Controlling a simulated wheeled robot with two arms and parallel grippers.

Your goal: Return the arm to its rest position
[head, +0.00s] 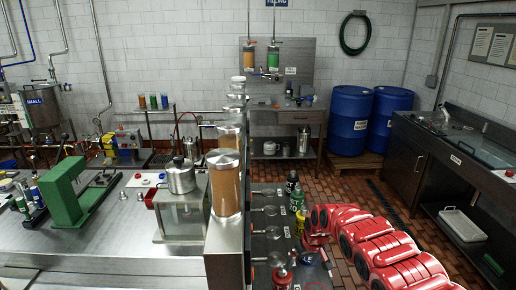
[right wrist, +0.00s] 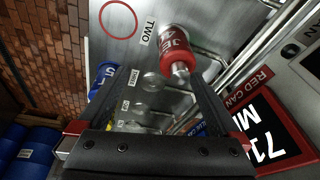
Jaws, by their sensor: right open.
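My right arm, with red segmented links, comes in from the lower right of the head view and bends at the shelf edge. Its gripper (head: 325,262) is low beside the metal shelf, small and partly hidden by the arm. In the right wrist view the two dark fingers (right wrist: 152,82) stand wide apart with nothing between their tips. A red can (right wrist: 178,45) with white letters is near the right finger, apart from the grip. It seems to be the red can (head: 282,277) at the bottom of the head view. My left gripper is not in view.
A metal shelf column with amber cylinders (head: 226,185) stands left of the arm. Blue barrels (head: 350,120) are at the back, a sink counter (head: 405,165) at the right. Brick floor between is clear.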

